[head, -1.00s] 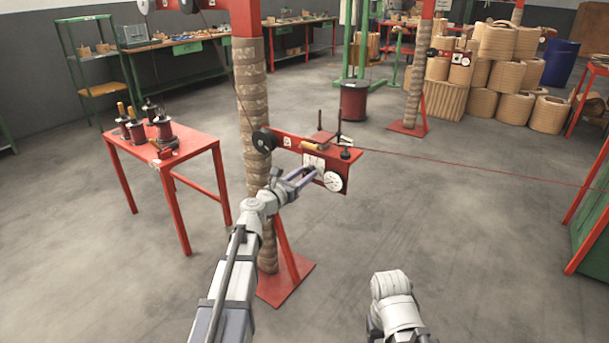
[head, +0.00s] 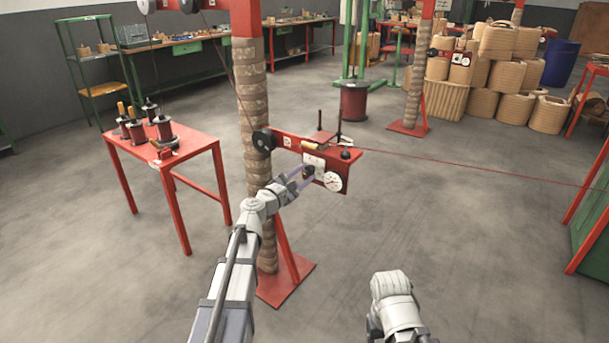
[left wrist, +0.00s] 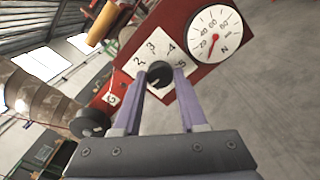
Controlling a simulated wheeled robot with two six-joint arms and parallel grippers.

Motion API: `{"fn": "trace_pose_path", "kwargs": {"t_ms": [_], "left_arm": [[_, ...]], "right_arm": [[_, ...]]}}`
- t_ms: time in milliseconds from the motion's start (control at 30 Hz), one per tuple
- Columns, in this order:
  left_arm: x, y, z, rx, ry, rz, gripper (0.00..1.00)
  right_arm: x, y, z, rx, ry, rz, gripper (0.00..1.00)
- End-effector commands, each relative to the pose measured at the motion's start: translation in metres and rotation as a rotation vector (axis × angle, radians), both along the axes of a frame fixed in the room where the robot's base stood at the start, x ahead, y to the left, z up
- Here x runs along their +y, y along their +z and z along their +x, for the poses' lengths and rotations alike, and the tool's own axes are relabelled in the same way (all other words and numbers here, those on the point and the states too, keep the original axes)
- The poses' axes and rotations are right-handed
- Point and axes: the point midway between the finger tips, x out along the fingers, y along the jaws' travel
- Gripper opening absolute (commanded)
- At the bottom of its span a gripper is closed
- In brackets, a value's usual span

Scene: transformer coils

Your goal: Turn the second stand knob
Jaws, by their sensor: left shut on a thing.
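The red stand panel (head: 279,142) is fixed to a rope-wrapped post. On it is a white plate (left wrist: 142,48) with numbers around a small black knob (left wrist: 160,74). The knob also shows in the head view (head: 309,170). My left gripper (left wrist: 161,82) is shut on the knob, one purple finger on each side. In the head view my left gripper (head: 303,176) reaches the panel from the lower left. A round white gauge (left wrist: 214,34) with a red needle sits beside the plate. My right arm shows at the lower right, but its gripper is not visible.
A wire (head: 450,163) runs from the panel to the right. A black pulley (head: 264,140) and a wooden handle (head: 311,146) are by the panel. A red table (head: 190,148) with several coils stands left. The floor at centre right is clear.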

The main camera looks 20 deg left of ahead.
Motion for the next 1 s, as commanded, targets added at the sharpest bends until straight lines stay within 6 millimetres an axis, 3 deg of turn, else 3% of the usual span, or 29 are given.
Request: {"fn": "trace_pose_path", "kwargs": {"t_ms": [367,867,900,1000], "left_arm": [[-0.0003,-0.0002,-0.0003,-0.046,-0.001,0.129,0.0],[-0.0003,-0.0003,-0.0004,-0.052,-0.001,0.145,0.0],[-0.0004,-0.0002,-0.0005,-0.052,-0.001,0.145,0.43],[-0.0004,-0.0002,-0.0005,-0.052,-0.001,0.144,0.54]], "right_arm": [[0.0,-0.0001,0.0,0.0,0.0,0.0,0.67],[0.0,-0.0001,0.0,0.0,0.0,0.0,0.67],[0.0,-0.0001,0.0,0.0,0.0,0.0,0.67],[0.0,-0.0001,0.0,0.0,0.0,0.0,0.67]]}}
